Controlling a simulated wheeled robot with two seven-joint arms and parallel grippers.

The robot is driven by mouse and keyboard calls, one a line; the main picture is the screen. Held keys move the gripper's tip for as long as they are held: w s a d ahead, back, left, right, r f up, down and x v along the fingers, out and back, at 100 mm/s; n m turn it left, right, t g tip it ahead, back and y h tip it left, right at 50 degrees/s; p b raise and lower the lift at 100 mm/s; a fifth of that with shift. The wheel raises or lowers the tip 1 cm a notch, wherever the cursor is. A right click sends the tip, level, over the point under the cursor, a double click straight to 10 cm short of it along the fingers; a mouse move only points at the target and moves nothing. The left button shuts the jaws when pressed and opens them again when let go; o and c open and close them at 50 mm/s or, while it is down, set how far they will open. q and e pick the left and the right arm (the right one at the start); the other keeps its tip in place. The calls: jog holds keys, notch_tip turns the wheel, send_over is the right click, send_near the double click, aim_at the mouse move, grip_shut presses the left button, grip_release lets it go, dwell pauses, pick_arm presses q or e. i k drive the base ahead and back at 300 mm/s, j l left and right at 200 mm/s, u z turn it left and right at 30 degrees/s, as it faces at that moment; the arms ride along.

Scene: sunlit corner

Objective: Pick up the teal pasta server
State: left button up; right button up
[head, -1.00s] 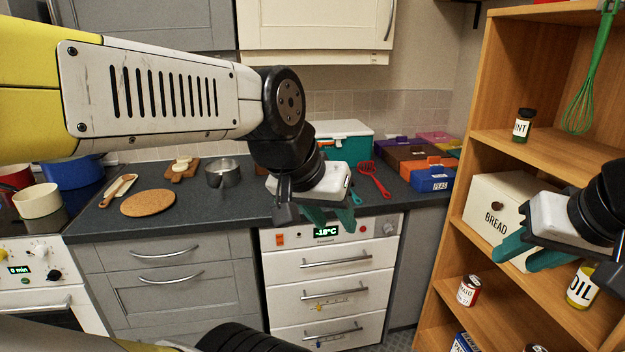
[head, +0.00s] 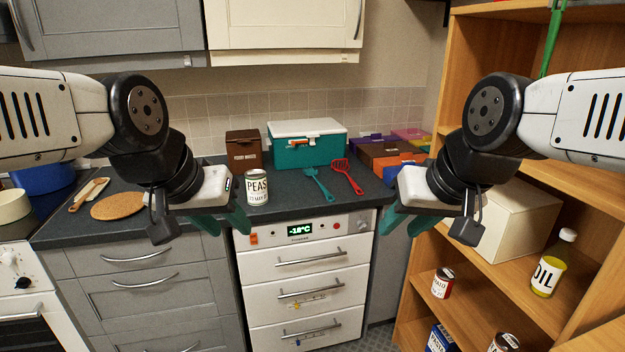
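The teal pasta server (head: 319,187) lies on the dark countertop in front of the teal cooler box, its head toward the back and its handle toward the front edge. The details of its head are too small to tell. My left gripper (head: 234,231) is to its left, in front of the counter near the peas can; its teal fingers are apart and empty. My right gripper (head: 406,226) is to its right, near the counter's right end, with fingers apart and nothing between them. Neither gripper touches the server.
A red slotted utensil (head: 346,175) lies just right of the server. A peas can (head: 257,189) stands to the left. The teal cooler box (head: 309,150) and a brown box (head: 243,150) stand behind. Colored boxes (head: 385,160) fill the right corner. Wooden shelves (head: 487,285) stand at right.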

aim_at(310, 172)
jog(key=i+j, duration=0.3)
jog(key=i, duration=0.15)
jog(key=i+j, duration=0.35)
jog(key=i+j+z, duration=0.1)
jog(key=z, duration=0.3)
jog(key=i+j+z, duration=0.15)
jog(key=z, duration=0.25)
jog(key=i+j+z, duration=0.2)
jog(key=z, duration=0.25)
